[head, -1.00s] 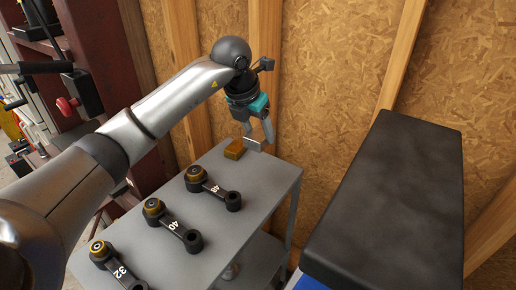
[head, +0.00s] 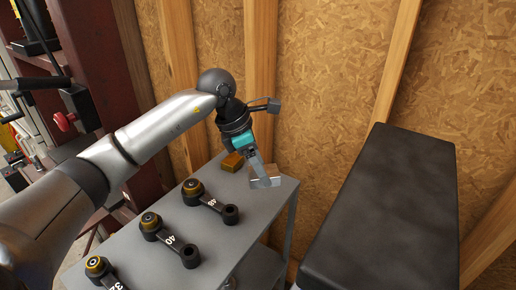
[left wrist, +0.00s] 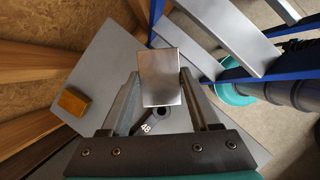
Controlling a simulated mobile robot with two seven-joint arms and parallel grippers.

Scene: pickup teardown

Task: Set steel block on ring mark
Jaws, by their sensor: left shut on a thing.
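The steel block (head: 266,183) is a plain grey block. My left gripper (head: 262,174) is shut on it and holds it over the far right part of the grey cart top (head: 205,228). In the left wrist view the steel block (left wrist: 160,77) sits between the two fingers, and the cart top (left wrist: 98,58) shows beneath. I cannot tell from these views how large the gap under the block is. No ring mark can be made out. My right gripper is not in view.
A brass-coloured block (head: 232,162) lies at the cart's back edge. Three dark numbered link tools (head: 210,202) lie in a row on the cart. A black padded top (head: 390,205) stands to the right, and the chipboard wall (head: 335,80) is behind.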

